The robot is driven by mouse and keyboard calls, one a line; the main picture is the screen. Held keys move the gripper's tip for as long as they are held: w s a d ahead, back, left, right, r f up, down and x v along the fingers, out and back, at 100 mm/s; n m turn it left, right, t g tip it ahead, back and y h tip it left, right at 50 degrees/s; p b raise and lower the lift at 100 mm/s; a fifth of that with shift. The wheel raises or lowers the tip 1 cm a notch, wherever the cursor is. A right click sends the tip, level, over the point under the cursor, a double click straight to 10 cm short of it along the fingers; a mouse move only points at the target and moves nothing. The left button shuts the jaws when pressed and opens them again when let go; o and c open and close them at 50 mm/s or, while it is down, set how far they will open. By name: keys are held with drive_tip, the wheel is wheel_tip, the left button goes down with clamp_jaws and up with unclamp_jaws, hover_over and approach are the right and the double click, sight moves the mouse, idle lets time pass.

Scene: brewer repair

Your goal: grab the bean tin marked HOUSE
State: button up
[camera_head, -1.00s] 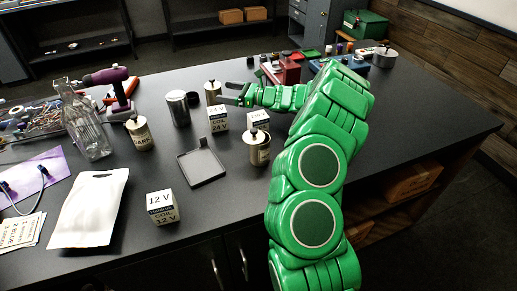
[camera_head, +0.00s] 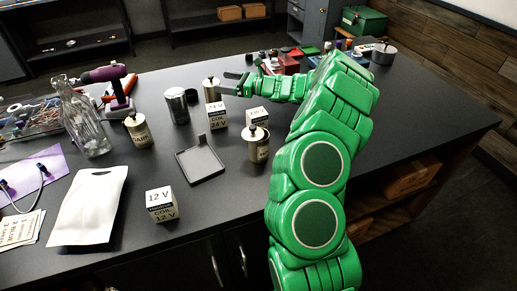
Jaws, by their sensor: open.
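Three knobbed metal tins stand on the dark bench. One tin (camera_head: 138,132) at left has a label that seems to read DARK. Another tin (camera_head: 257,148) stands in the middle, its label turned partly away and not legible. The third tin (camera_head: 211,91) stands farther back, just left of my gripper; its label is not legible. I cannot tell which is marked HOUSE. My gripper (camera_head: 234,84) is open and empty, its fingers pointing left toward the back tin. Whether the fingers reach around that tin is not clear.
A 24 V coil box (camera_head: 216,116) and another white box (camera_head: 257,116) stand in front of my gripper. A plain metal cylinder (camera_head: 177,106), black tray (camera_head: 201,165), 12 V box (camera_head: 160,205), glass bottle (camera_head: 86,125) and white pouch (camera_head: 88,207) lie around. The front right bench is clear.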

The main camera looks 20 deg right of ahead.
wheel_tip(320, 180, up, 4)
drive_tip(key=g+h, duration=0.3)
approach(254, 141)
drive_tip(key=w+r, duration=0.1)
drive_tip(key=w, duration=0.4)
drive_tip(key=shift+n, duration=0.4)
drive_tip(key=shift+a+f, duration=0.2)
drive_tip(key=shift+f, duration=0.95)
drive_tip(key=shift+a+f, duration=0.2)
drive_tip(key=shift+f, duration=0.95)
drive_tip(key=shift+s+f+x, duration=0.1)
drive_tip(key=shift+f+x, duration=0.05)
drive_tip(key=shift+x, duration=1.8)
drive_tip(key=shift+s+f+x, duration=0.15)
drive_tip(key=shift+x, duration=1.75)
drive_tip(key=shift+c, duration=0.4)
drive_tip(key=c, duration=1.1)
